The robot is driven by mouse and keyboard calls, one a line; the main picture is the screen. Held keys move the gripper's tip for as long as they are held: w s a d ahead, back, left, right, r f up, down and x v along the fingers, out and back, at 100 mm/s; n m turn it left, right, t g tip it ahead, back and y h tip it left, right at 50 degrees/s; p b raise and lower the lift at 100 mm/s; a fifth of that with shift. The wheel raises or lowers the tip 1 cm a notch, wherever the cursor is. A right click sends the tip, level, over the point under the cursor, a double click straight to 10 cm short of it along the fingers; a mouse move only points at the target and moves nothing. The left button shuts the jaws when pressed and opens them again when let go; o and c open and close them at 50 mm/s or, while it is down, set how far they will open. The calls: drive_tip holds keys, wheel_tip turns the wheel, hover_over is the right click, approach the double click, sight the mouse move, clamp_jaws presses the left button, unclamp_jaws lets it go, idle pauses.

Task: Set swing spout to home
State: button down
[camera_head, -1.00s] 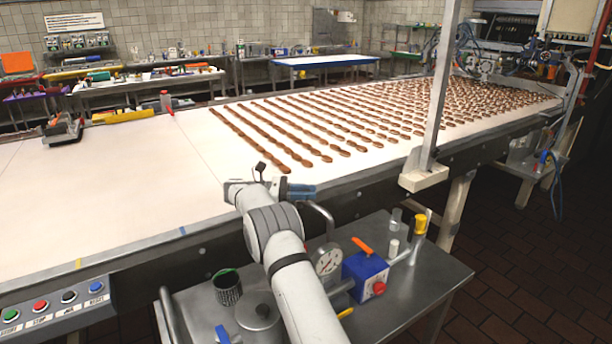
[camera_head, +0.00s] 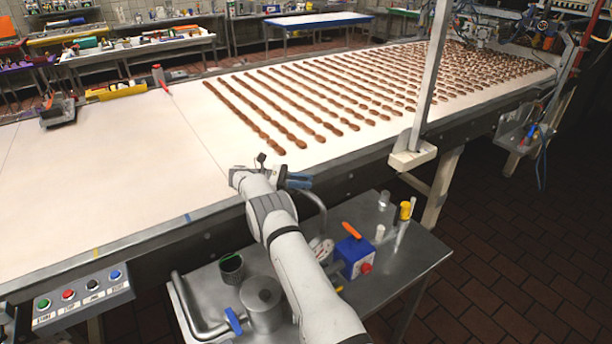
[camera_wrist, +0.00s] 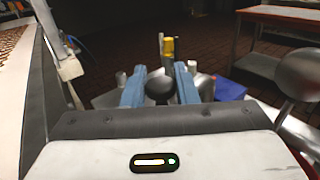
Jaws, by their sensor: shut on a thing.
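My gripper (camera_head: 298,180) is over the conveyor's near edge in the head view. Its blue fingers also show in the wrist view (camera_wrist: 160,85), shut on a dark round knob (camera_wrist: 160,88) between them. A bent silver tube (camera_head: 318,203), which looks like the swing spout, rises from the small steel table beside my gripper. My arm hides part of it, so how the knob joins it cannot be seen.
The steel table (camera_head: 400,262) holds a lidded pot (camera_head: 262,296), a dark cup (camera_head: 231,268), a gauge (camera_head: 321,248) and a blue box (camera_head: 352,252). A pale post (camera_head: 428,90) stands to the right. The conveyor (camera_head: 120,180) carries rows of brown biscuits; its left part is bare.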

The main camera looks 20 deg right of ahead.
drive_tip(key=shift+w+r, duration=0.15)
drive_tip(key=shift+r, duration=0.15)
drive_tip(key=c, duration=1.3)
unclamp_jaws()
drive_tip(key=shift+f, duration=0.1)
drive_tip(key=shift+o, duration=0.7)
drive_tip(key=shift+f, duration=0.1)
